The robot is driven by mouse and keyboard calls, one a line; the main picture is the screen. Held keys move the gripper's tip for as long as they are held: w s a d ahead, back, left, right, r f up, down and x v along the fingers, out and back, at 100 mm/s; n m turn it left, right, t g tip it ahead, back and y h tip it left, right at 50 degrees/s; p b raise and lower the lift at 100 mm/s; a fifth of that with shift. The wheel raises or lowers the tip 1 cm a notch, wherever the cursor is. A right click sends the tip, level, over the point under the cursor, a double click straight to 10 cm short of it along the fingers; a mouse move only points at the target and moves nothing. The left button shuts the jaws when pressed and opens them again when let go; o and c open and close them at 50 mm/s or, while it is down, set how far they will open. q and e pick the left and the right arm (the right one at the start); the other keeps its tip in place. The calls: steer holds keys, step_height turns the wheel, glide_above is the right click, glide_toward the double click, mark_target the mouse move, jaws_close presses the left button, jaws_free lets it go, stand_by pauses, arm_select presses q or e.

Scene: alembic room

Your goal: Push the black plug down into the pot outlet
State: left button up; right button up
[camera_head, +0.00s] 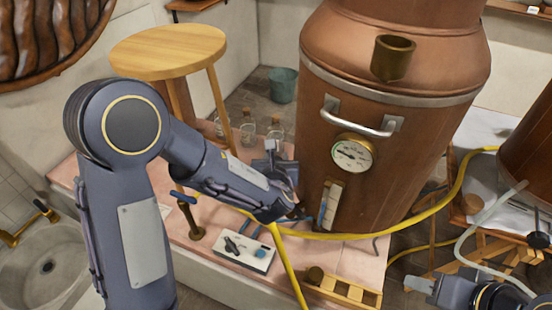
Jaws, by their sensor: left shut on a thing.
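The large copper pot (345,105) stands right of the middle, with a short brass outlet (393,57) on its upper front. My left gripper (296,213) is low by the pot's left side, well below that outlet. It is shut on a small dark thing, mostly hidden by the jaws; I cannot tell whether it is the black plug. A black piece (231,245) lies on a white block (247,249) below the gripper. My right gripper (420,285) shows at the bottom right, away from the pot; its jaws are too unclear to read.
A yellow hose (420,215) runs around the pot's base and past my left gripper. The pot has a metal handle (358,121) and a gauge (352,154). A wooden stool (168,48), several glass bottles (248,133) and a wooden rack (345,290) stand nearby.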

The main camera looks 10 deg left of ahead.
arm_select(q)
steer(key=shift+f+b, duration=1.2)
steer(key=shift+b, duration=0.3)
stand_by(1.6)
steer(key=shift+f+b, duration=0.75)
steer(key=shift+b, duration=0.65)
stand_by(2.5)
steer(key=o, duration=1.1)
